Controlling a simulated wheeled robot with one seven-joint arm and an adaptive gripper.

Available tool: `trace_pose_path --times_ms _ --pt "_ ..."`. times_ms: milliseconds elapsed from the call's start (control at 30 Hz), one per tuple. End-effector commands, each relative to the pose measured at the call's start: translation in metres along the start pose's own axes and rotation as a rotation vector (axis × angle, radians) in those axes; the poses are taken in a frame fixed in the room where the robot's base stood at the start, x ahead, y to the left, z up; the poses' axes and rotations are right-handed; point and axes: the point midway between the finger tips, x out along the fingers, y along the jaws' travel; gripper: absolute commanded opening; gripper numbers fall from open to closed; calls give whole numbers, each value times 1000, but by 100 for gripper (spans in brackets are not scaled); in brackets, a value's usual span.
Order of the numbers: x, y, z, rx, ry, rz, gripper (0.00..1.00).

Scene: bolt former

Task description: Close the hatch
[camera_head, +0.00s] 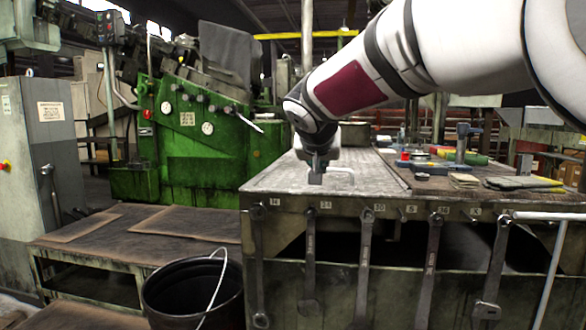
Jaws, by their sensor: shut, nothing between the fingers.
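My gripper (316,178) is shut and empty. It points down over the metal top of the workbench (285,178), near its front edge; I cannot tell whether it touches the top. A thin pale bent bar (345,171) shows just right of the fingers; I cannot tell what it belongs to. No hatch can be made out for certain. A dark grey panel (228,50) stands tilted up on the green machine (200,130) behind, and may be a raised cover. My arm hides part of the area behind the bench.
Several wrenches (364,265) hang along the bench front. A white bar (555,217) sticks out at the bench's right front. Tools and cloths (523,183) lie on the bench's right part. A black bucket (190,290) and a low table (130,240) stand to the left.

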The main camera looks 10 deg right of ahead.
Motion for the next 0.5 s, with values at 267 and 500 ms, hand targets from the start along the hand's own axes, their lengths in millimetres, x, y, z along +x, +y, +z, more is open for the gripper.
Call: trace_pose_path --times_ms 267,500 --pt "-18 5 -8 -1 -2 -2 0" --pt "-31 5 41 0 -1 -1 0"
